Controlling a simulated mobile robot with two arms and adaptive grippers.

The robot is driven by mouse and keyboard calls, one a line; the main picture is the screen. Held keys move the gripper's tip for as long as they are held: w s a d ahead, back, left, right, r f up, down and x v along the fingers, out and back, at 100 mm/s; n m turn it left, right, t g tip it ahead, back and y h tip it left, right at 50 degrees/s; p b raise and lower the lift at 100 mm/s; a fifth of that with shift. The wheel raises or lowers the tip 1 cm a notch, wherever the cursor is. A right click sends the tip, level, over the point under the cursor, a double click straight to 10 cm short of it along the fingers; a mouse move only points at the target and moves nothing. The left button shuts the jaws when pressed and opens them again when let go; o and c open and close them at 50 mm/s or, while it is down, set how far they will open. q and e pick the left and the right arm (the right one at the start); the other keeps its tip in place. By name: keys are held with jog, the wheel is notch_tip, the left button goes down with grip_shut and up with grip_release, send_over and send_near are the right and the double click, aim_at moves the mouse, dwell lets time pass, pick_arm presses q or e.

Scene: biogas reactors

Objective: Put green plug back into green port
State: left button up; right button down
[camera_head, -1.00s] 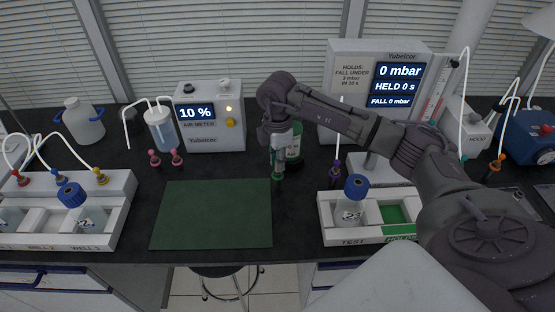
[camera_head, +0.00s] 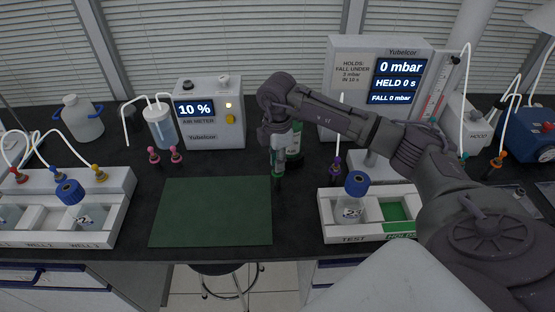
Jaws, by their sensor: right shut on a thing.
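My right gripper (camera_head: 279,163) points down near the middle of the bench, behind the green mat, and is shut on a small green plug (camera_head: 278,178). The plug shows just below the fingertips, close to the bench top; I cannot tell if it touches it. My left gripper is not in view.
The green mat (camera_head: 211,212) is bare. A white tray (camera_head: 330,232) marked TEST holds a blue-capped bottle (camera_head: 352,205) beside an empty green compartment (camera_head: 397,212). The air meter (camera_head: 210,112) and pressure display box (camera_head: 350,85) stand behind. Pink plugs (camera_head: 154,155) are left of the gripper.

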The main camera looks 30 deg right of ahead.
dwell(0.4)
jog(key=c, duration=1)
grip_release()
jog(key=shift+c, duration=0.2)
jog(key=shift+r, duration=0.15)
notch_tip(320, 180, up, 12)
